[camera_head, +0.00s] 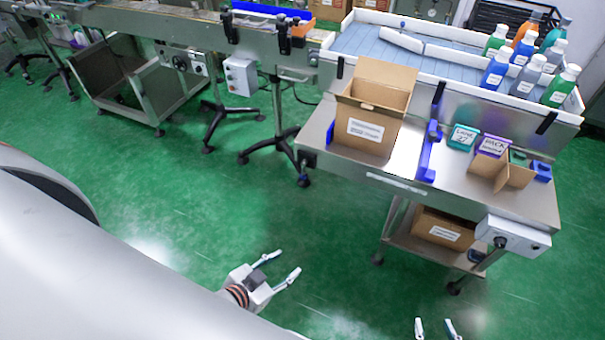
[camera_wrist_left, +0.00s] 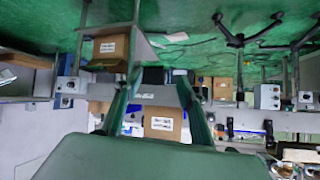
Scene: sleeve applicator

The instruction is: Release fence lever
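No lever is labelled as the fence lever. Black lever-like clamps sit along the front wall of the blue-topped table, at its left end (camera_head: 340,68), its middle (camera_head: 438,92) and its right end (camera_head: 547,122). I cannot tell which one is meant. My left gripper (camera_head: 288,262) is open and empty over the green floor, well in front of the steel bench. Its open fingers also show in the left wrist view (camera_wrist_left: 157,76), where the scene appears upside down. My right gripper (camera_head: 434,325) shows only its two spread fingertips at the bottom edge, with nothing between them.
An open cardboard box (camera_head: 365,132) stands on the steel bench (camera_head: 340,168) beside a blue guide (camera_head: 427,155). Several bottles (camera_head: 523,80) stand at the table's right. A grey control box (camera_head: 513,236) juts from the bench front. The floor before the bench is clear.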

